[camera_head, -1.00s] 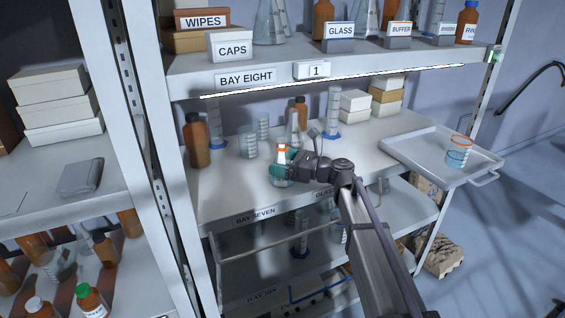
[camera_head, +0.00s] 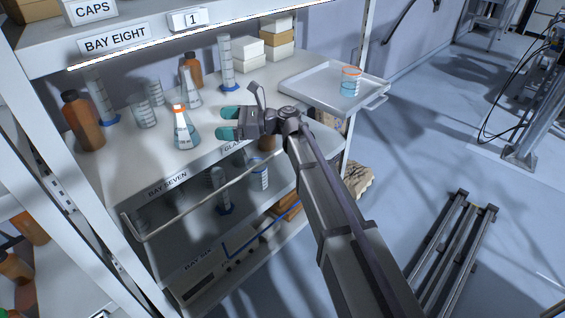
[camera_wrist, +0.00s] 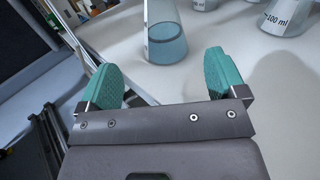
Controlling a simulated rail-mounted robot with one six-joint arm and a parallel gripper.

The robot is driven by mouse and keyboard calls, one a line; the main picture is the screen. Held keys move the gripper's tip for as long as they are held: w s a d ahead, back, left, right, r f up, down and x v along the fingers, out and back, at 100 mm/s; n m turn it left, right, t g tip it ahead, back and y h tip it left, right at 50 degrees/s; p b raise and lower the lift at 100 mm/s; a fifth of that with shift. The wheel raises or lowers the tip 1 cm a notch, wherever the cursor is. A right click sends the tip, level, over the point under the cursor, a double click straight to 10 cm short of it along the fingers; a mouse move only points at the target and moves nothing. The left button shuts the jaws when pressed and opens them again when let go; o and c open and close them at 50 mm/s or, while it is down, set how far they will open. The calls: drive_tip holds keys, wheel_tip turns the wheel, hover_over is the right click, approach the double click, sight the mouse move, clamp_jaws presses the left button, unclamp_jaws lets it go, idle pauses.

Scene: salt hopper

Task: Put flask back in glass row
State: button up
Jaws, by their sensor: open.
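The flask (camera_head: 184,132) is a clear conical vessel with an orange band at its neck and blue-tinted liquid. It stands upright on the Bay Seven shelf near its front edge. In the wrist view the flask (camera_wrist: 165,40) is beyond my fingertips, apart from them. My gripper (camera_head: 227,123) has teal finger pads, is open and empty, and is to the right of the flask in the head view. The gripper (camera_wrist: 162,75) also shows open in the wrist view. Other glassware stands behind the flask, including a clear flask (camera_head: 189,96) and a beaker (camera_head: 145,115).
Brown bottles (camera_head: 83,122), a tall cylinder with a blue base (camera_head: 226,65) and stacked boxes (camera_head: 248,53) stand on the same shelf. A tray (camera_head: 325,88) holding an orange-rimmed beaker (camera_head: 350,82) is at the right. A rail (camera_head: 190,203) runs below the shelf front.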

drive_tip(key=s+d+f+n+h, duration=0.6)
drive_tip(key=s+d, duration=0.2)
drive_tip(key=d, duration=0.2)
drive_tip(key=s+d+f+n+h, duration=0.5)
drive_tip(key=s+d+n+h, duration=0.15)
drive_tip(key=d, duration=0.35)
drive_tip(key=s+d+f+n+h, duration=0.5)
drive_tip(key=s+d+f, duration=0.1)
drive_tip(key=s+d, duration=0.35)
wheel_tip(320, 180, up, 14)
drive_tip(key=w+p, duration=0.1)
drive_tip(key=p, duration=1.3)
drive_tip(key=shift+d+r, duration=0.2)
drive_tip(key=shift+d, duration=0.1)
drive_tip(key=shift+w, duration=0.1)
